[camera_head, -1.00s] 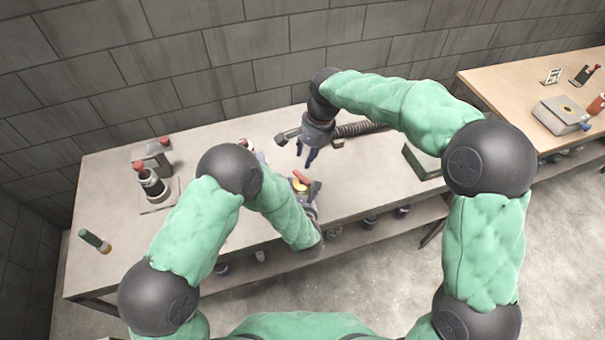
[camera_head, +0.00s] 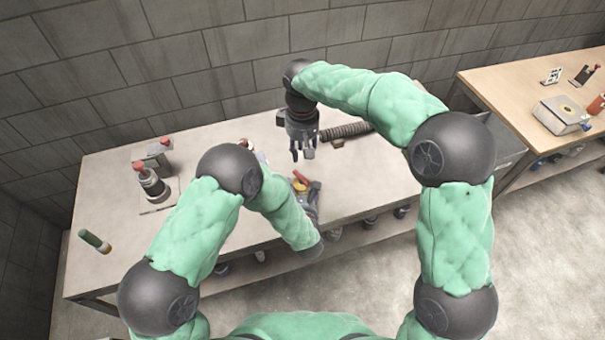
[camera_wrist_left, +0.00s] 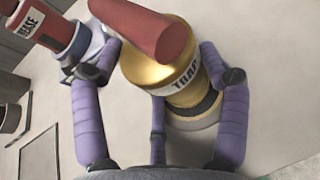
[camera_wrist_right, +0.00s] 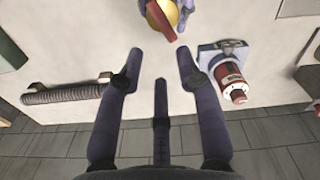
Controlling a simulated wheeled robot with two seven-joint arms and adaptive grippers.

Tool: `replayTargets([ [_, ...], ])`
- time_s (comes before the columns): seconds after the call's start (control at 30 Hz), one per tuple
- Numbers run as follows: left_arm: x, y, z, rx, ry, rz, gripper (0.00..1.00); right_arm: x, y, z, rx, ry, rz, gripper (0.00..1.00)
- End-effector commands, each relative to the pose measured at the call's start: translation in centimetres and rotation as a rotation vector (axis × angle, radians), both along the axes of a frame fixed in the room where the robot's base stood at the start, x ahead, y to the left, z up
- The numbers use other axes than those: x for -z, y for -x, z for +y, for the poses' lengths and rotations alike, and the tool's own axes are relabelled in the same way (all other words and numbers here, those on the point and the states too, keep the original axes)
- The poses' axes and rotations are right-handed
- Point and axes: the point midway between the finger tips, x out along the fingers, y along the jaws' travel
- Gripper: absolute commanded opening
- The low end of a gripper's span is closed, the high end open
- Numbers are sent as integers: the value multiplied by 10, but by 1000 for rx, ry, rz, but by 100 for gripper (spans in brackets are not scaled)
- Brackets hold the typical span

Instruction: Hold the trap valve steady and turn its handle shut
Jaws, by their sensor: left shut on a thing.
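The trap valve has a gold cap marked TRAP (camera_wrist_left: 185,72) and a red bar handle (camera_wrist_left: 140,28) across its top. In the head view the gold cap (camera_head: 299,187) and the red handle (camera_head: 302,177) show near the bench's front edge. My left gripper (camera_wrist_left: 160,62) is shut around the valve body, its purple fingers on either side below the handle. My right gripper (camera_head: 303,155) is open and empty, behind the valve in the head view. In the right wrist view the open fingers of the right gripper (camera_wrist_right: 160,60) point toward the valve's handle (camera_wrist_right: 160,20), apart from it.
A red-ended device (camera_wrist_right: 234,88) with a partly readable label stands close to the valve. A ribbed dark hose (camera_head: 345,130) lies on the bench (camera_head: 110,210). A red-topped dark device (camera_head: 150,182) and a green cylinder (camera_head: 94,241) are at the left.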

Motion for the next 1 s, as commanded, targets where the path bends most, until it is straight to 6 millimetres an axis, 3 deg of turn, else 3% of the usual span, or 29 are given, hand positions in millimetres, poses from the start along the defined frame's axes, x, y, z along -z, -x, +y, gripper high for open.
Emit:
replayTargets([
  [0.6, 0, 0, 0, 0, 0, 1, 35, 99, 0, -1, 3, 0, 3, 36],
  [1.0, 0, 0, 0, 0, 0, 1, 35, 114, 0, 0, 3, -1, 1, 36],
])
